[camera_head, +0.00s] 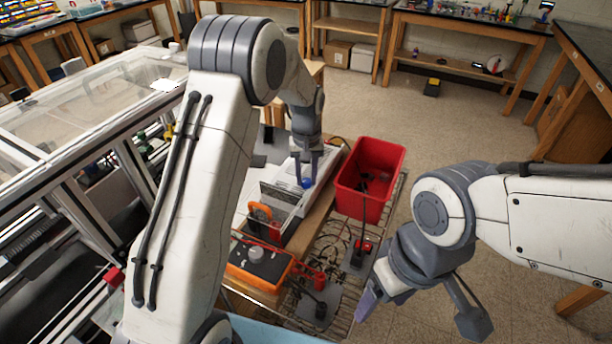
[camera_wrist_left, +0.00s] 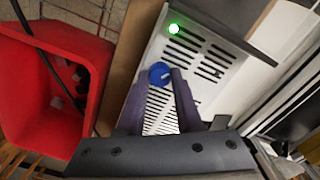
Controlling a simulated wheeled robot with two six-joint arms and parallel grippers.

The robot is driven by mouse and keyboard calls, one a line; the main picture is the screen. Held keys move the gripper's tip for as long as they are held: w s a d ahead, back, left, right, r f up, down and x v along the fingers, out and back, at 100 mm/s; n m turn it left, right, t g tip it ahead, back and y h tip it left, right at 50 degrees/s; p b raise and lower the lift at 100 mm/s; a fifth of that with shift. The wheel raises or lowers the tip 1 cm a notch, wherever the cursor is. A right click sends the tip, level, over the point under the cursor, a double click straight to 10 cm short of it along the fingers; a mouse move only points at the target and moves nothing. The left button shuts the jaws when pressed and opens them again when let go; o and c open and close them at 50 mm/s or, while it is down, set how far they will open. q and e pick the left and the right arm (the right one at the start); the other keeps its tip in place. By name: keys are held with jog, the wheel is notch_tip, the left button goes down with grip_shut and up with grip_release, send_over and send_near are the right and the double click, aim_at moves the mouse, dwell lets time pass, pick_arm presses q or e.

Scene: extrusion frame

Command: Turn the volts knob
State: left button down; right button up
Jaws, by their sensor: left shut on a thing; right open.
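A blue knob (camera_head: 307,184) sits on a white slotted unit; it also shows in the left wrist view (camera_wrist_left: 160,73). No label on it can be read. My left gripper (camera_head: 308,172) reaches down to the knob and is shut on it. In the left wrist view the two purple-grey fingers (camera_wrist_left: 160,86) flank the knob at their tips. My right gripper (camera_head: 420,310) is open and empty, low at the right, apart from the unit.
A red bin (camera_head: 370,170) stands right beside the unit, with dark items inside. An orange-edged box (camera_head: 258,262) and wire shelf (camera_head: 330,245) with red and black parts lie nearer. A green light (camera_wrist_left: 174,29) glows on the unit.

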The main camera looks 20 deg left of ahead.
aim_at(307, 180)
pick_arm(q)
jog(key=shift+w+r, duration=0.1)
dwell(0.3)
jog(key=c, duration=0.6)
grip_release()
notch_tip(307, 180, up, 10)
jog(key=shift+r+b, duration=0.2)
jog(key=shift+b, duration=0.75)
